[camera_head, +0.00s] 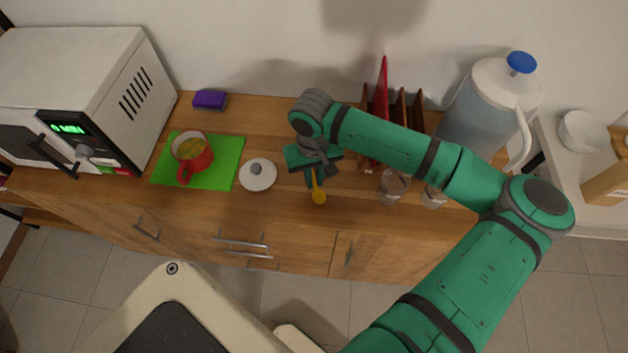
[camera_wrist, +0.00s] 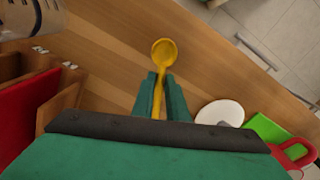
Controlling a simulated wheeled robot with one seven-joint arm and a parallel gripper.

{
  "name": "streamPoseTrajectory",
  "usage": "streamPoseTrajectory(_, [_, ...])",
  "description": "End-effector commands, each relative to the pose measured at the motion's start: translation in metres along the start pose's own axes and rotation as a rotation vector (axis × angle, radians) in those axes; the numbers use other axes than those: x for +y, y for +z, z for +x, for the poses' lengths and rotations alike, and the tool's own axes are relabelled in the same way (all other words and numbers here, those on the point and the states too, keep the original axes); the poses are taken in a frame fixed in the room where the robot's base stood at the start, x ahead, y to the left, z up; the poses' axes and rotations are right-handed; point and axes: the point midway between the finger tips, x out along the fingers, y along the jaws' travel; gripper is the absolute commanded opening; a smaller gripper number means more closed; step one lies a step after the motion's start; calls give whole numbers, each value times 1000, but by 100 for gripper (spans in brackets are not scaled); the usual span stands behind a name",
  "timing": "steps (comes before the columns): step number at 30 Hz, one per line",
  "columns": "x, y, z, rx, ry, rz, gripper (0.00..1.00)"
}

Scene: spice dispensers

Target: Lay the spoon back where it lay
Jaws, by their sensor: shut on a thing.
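The yellow spoon (camera_head: 318,195) is held in my gripper (camera_head: 310,176) over the wooden counter, near its front edge. In the wrist view the spoon (camera_wrist: 163,54) points away from my gripper (camera_wrist: 162,95), with its round bowl at the far end and its handle between the two green fingers. The fingers are shut on the handle. I cannot tell whether the spoon touches the counter. The end of the handle is hidden by my gripper.
A white lid (camera_head: 258,175) lies left of my gripper. A red pot (camera_head: 193,157) stands on a green board (camera_head: 226,165). Right are a wooden rack (camera_head: 419,112), a glass (camera_head: 393,186) and a pitcher (camera_head: 480,105). A purple sponge (camera_head: 210,100) lies at the back.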

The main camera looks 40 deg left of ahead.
Motion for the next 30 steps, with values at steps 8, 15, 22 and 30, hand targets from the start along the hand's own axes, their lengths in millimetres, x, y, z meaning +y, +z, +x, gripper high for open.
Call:
streamPoseTrajectory(8, [-2,0,19,1,-1,-2,0])
streamPoseTrajectory(15, [-2,0,22,0,-2,-1,0])
streamPoseTrajectory(22, [-1,0,22,0,-1,-1,32])
streamPoseTrajectory(30, [-1,0,20,0,0,-2,32])
